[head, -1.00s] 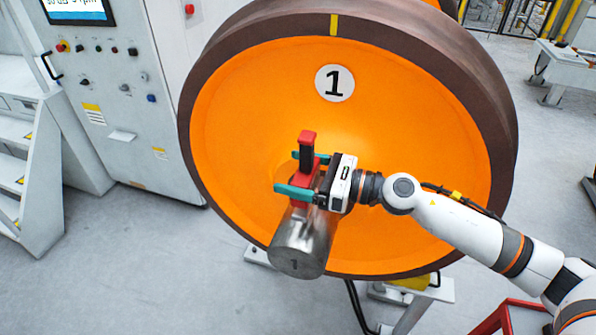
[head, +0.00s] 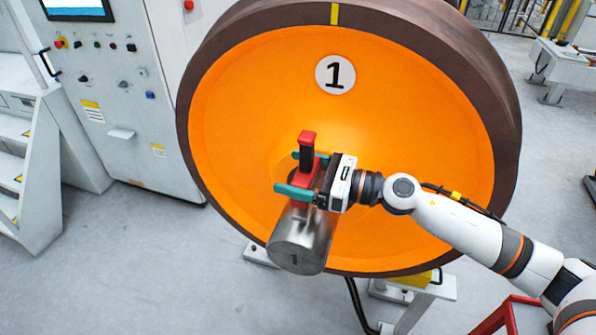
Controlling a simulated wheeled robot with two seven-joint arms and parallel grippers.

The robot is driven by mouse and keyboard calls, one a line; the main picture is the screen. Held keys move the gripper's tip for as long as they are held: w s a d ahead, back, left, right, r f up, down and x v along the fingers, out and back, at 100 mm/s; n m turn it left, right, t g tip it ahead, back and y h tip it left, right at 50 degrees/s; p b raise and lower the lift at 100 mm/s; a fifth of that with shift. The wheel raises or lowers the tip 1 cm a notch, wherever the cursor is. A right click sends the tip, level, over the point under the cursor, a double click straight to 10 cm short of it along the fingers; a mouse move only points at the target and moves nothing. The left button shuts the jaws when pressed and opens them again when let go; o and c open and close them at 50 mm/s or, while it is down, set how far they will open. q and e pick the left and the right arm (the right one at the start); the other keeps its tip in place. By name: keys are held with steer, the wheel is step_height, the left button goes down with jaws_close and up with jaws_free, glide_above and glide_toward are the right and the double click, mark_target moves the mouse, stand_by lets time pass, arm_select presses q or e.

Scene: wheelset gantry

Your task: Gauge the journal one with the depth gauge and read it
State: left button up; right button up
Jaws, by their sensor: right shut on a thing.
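The orange wheel (head: 400,110) with a dark rim carries a round plate marked 1. A grey metal journal (head: 303,238) juts out from its middle towards me, with a small 1 on its end face. My right gripper (head: 286,176), with teal fingers, is shut on the red and black depth gauge (head: 306,150). The gauge is upright over the journal, at its top near the wheel. The gripper hides part of it, and I cannot tell whether its foot touches the journal. No readout on it can be read from here. My left gripper is not in view.
A white control cabinet (head: 130,120) with buttons and a screen (head: 78,8) stands at the left, beside white steps (head: 20,170). A red frame (head: 510,315) is at the lower right. The floor between the cabinet and the wheel is clear.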

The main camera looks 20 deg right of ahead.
mark_target(313, 148)
steer(key=shift+f+b, duration=1.15)
steer(key=shift+f, duration=0.1)
steer(key=shift+r, duration=0.1)
stand_by(0.7)
steer(key=shift+r+p, duration=3.95)
steer(key=shift+r, duration=0.55)
